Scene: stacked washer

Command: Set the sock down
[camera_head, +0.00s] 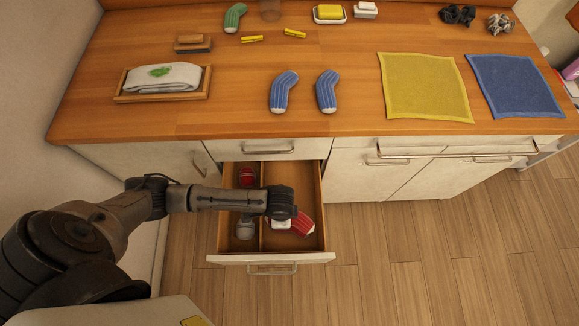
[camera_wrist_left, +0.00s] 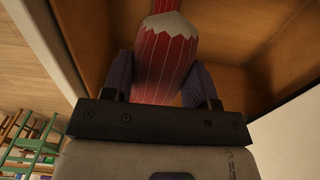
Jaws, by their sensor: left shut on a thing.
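A red sock (camera_head: 303,223) with thin white stripes and a pale end is at the right compartment of the open drawer (camera_head: 312,185). In the left wrist view the red sock (camera_wrist_left: 166,55) sits between the two dark fingers of my left gripper (camera_wrist_left: 165,88), which is shut on it. In the head view my left gripper (camera_head: 284,213) points down over that compartment and hides part of the sock. I cannot tell whether the sock touches the drawer floor. A pair of blue striped socks (camera_head: 284,92) (camera_head: 326,91) lies on the counter. My right gripper is not in view.
The drawer's left compartment holds a red item (camera_head: 246,177) and a grey item (camera_head: 245,228). On the wooden counter (camera_head: 230,120) are a tray (camera_head: 120,97) with a stained white towel, a yellow cloth (camera_head: 424,87), a blue cloth (camera_head: 513,86) and a green sock (camera_head: 234,17).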

